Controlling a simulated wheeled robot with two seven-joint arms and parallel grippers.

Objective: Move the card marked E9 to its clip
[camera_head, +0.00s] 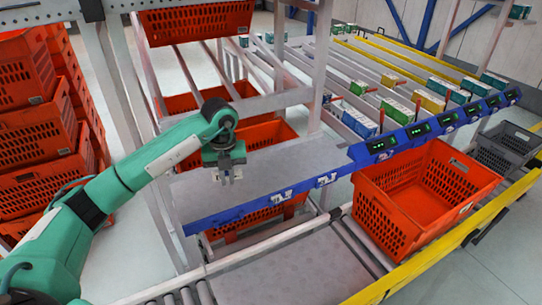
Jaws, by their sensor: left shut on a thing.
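My left gripper (229,178) hangs over the left part of the grey shelf (300,155), pointing down. Its fingers are shut on a small, pale thing that looks like a card; no marking can be read on it. The blue front rail (235,213) of that shelf carries two white cards or labels with dark marks, one near the middle (281,196) and one further right (327,180). Both are to the right of my gripper, and I cannot read them as E9. No separate clip can be made out. My right gripper is not in view.
An orange tote (425,195) stands on the conveyor at the right, a grey crate (505,150) behind it. Stacked orange totes (40,130) stand at the left. A blue rail with lit displays (420,130) fronts lanes of small boxes.

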